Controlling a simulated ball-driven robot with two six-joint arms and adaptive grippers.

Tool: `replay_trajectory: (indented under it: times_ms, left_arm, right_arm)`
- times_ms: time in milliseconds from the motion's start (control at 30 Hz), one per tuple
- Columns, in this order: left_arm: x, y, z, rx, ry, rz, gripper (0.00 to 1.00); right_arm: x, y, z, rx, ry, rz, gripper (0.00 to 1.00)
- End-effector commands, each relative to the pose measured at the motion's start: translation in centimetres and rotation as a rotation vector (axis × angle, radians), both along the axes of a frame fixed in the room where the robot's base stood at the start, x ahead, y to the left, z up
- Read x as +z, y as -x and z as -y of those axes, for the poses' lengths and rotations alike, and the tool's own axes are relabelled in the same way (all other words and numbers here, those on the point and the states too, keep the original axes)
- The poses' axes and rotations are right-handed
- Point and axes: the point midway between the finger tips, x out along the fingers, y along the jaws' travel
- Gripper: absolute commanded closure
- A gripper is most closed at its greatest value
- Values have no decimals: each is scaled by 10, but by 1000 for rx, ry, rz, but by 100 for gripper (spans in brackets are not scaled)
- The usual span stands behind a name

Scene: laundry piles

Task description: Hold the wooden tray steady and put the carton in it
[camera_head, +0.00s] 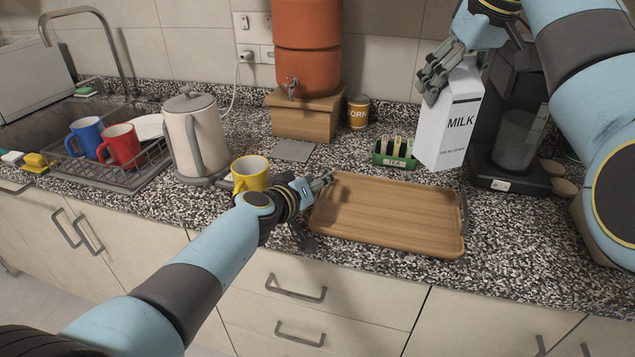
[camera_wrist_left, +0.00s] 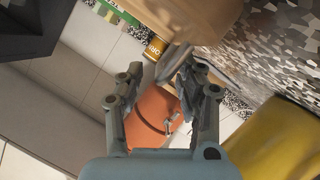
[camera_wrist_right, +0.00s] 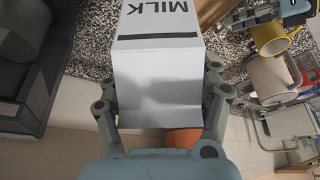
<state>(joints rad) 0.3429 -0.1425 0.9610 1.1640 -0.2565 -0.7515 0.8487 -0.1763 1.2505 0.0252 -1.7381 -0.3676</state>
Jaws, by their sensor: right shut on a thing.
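The wooden tray (camera_head: 390,215) lies flat on the speckled counter. It has dark handles at its ends, and part of it shows in the left wrist view (camera_wrist_left: 195,18). My left gripper (camera_head: 316,212) is at the tray's left end, its fingers apart around the handle (camera_wrist_left: 174,62); contact cannot be made out. In the right wrist view the carton (camera_wrist_right: 160,70) fills the space between the fingers.
A coffee machine (camera_head: 503,180) stands right of the tray, with small bowls beside it. A green toast rack (camera_head: 394,155) and a corn can (camera_head: 358,111) are behind. A yellow mug (camera_head: 249,174) and kettle (camera_head: 195,135) stand left. The tray's surface is empty.

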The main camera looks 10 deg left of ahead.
Motion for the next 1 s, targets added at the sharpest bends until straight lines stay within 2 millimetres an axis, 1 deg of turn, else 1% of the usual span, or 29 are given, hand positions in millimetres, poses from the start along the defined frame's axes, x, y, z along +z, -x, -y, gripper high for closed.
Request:
replay_trajectory:
  times_ms: [100,400,600,667,700,1000]
  left_arm:
    - [-1,-4,1,1,-2,-1,64]
    - [-2,-4,1,1,-1,-2,64]
    - [-2,-4,1,1,-2,-1,90]
    - [-2,-4,1,1,-2,-1,98]
    - [-2,-4,1,1,-2,-1,100]
    - [-2,-4,1,1,-2,-2,100]
  right_arm:
    - [2,-1,0,0,-1,3,94]
    - [2,-1,0,0,-1,3,94]
    - [2,-1,0,0,-1,3,94]
    - [2,-1,0,0,-1,3,94]
    - [2,-1,0,0,-1,3,94]
    - [2,-1,0,0,-1,3,94]
